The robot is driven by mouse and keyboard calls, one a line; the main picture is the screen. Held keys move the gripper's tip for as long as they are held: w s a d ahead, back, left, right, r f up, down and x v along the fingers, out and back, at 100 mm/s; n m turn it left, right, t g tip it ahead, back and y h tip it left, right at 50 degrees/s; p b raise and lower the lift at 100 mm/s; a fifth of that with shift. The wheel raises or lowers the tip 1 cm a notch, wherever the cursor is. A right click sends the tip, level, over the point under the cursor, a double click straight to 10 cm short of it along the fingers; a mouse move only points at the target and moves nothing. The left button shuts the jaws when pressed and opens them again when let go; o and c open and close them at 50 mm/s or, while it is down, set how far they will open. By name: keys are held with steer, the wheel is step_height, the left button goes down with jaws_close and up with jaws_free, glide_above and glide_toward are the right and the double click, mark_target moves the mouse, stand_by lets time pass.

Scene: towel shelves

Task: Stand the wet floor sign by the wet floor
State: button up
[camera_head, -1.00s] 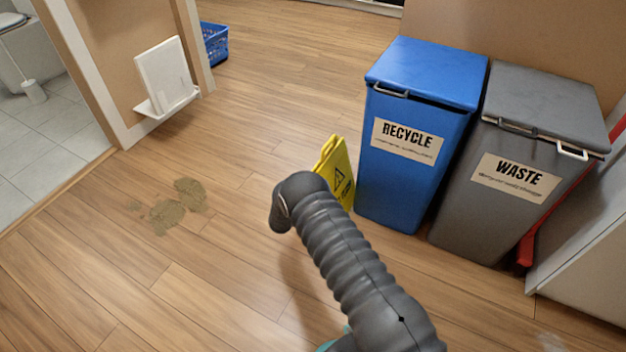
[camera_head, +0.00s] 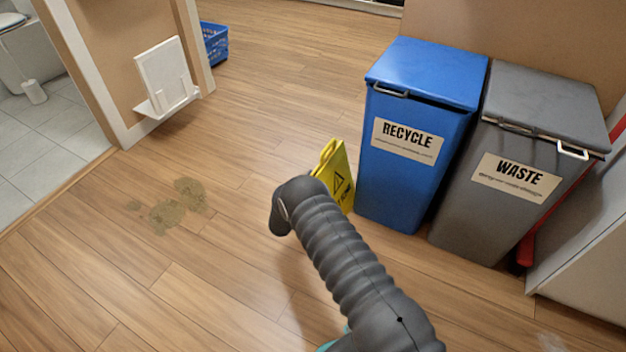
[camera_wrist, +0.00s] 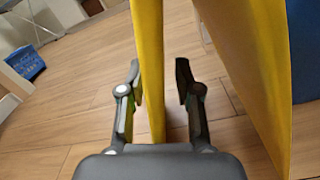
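The yellow wet floor sign (camera_head: 341,180) stands on the wood floor just left of the blue recycle bin, partly hidden behind my arm in the head view. In the wrist view its two panels rise close up, one narrow and nearly edge-on, the other wide at the right (camera_wrist: 252,65). My gripper (camera_wrist: 160,82) has its fingers apart, one on each side of the narrow panel. The left finger is close to or touching it; a gap shows at the right finger. My fingers are hidden in the head view. The wet patch (camera_head: 170,207) is a brownish stain on the floor, left of my arm.
The blue recycle bin (camera_head: 415,140) and grey waste bin (camera_head: 515,165) stand right of the sign. A blue basket (camera_head: 215,45) is at the back, and a white wall holder (camera_head: 165,75) is by the doorway. The floor between sign and stain is clear.

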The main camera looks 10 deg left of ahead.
steer(key=v, duration=1.2)
